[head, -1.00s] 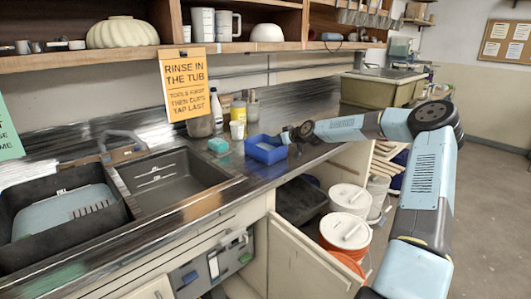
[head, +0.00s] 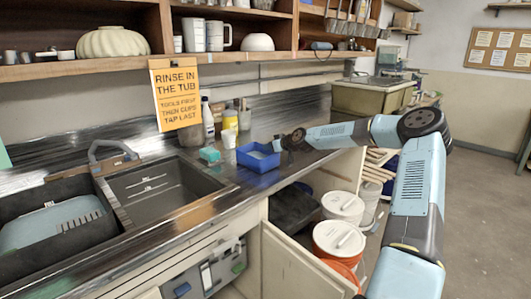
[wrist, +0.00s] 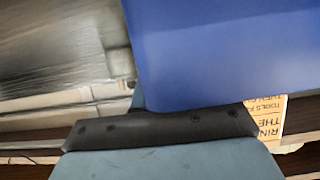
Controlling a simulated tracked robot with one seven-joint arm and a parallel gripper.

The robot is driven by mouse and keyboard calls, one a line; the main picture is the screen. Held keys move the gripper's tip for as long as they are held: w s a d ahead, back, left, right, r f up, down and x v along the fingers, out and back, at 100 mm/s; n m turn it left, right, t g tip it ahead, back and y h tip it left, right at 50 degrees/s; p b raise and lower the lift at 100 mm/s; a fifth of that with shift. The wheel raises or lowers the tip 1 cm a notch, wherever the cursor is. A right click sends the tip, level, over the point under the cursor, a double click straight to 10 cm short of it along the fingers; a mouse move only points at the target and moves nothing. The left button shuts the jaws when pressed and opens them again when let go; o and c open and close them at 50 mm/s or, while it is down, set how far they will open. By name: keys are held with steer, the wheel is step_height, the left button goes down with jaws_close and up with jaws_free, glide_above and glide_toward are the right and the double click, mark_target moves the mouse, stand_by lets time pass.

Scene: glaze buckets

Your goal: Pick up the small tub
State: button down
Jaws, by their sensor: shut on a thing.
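The small blue tub (head: 257,163) is at the right part of the metal counter, near its front edge, with its open top facing up and something pale inside. My gripper (head: 279,145) reaches in from the right and is shut on the tub's right side. In the wrist view the blue tub wall (wrist: 230,50) fills the upper right, against a dark finger (wrist: 165,128). The far finger is hidden. I cannot tell whether the tub's base touches the counter.
A teal sponge (head: 210,154) and a yellow container (head: 230,120) stand left of and behind the tub. The sink (head: 160,190) is at the left. Below, an open cabinet holds white-lidded buckets (head: 342,205). An orange sign (head: 176,95) hangs above the counter.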

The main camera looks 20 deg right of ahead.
steer(key=s+a+r, duration=0.1)
steer(key=s+r, duration=1.1)
steer(key=s, duration=0.2)
steer(key=shift+r, duration=0.4)
